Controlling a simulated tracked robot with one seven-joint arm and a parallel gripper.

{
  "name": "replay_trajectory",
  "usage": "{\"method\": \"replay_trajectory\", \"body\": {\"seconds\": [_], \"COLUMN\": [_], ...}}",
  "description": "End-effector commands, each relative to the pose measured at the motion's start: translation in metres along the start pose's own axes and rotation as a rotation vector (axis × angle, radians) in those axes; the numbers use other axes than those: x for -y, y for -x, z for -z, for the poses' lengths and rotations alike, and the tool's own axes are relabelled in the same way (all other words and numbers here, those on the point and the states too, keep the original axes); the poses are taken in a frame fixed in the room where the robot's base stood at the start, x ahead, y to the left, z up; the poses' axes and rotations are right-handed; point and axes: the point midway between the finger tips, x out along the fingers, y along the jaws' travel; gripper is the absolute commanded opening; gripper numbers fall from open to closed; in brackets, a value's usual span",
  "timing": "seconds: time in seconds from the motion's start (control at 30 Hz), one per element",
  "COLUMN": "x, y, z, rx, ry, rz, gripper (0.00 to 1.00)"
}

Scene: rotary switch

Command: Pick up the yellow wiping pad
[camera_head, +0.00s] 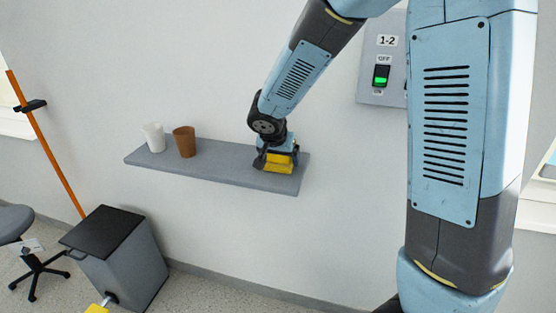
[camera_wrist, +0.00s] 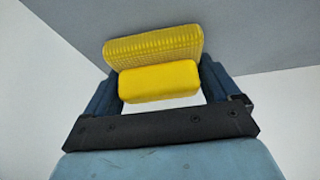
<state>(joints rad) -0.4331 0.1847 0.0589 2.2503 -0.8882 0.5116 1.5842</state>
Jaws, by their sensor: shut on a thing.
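The yellow wiping pad (camera_head: 279,162) is at the right end of the grey wall shelf (camera_head: 222,173). In the wrist view the pad (camera_wrist: 158,82) shows a smooth yellow block in front of a ribbed yellow part. My gripper (camera_head: 275,158) reaches down onto it from above. In the wrist view the dark fingers of my gripper (camera_wrist: 160,88) stand on either side of the pad, shut on it. The pad is at the shelf surface or just above it; I cannot tell whether it touches.
A white cup (camera_head: 154,137) and a brown cup (camera_head: 185,141) stand on the shelf's left part. A switch panel (camera_head: 383,70) is on the wall at upper right. A grey bin (camera_head: 118,255) and a chair (camera_head: 30,245) stand on the floor at left.

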Motion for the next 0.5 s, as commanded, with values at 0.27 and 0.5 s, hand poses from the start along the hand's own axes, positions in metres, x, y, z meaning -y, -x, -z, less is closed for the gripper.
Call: {"method": "replay_trajectory", "body": {"seconds": [0.27,0.5], "x": [0.000,-0.011], "y": [0.032,0.083], "z": [0.016,0.006], "rx": [-0.004,-0.004], "ry": [-0.003,-0.001], "rz": [0.005,0.005], "gripper": [0.55,0.55]}}
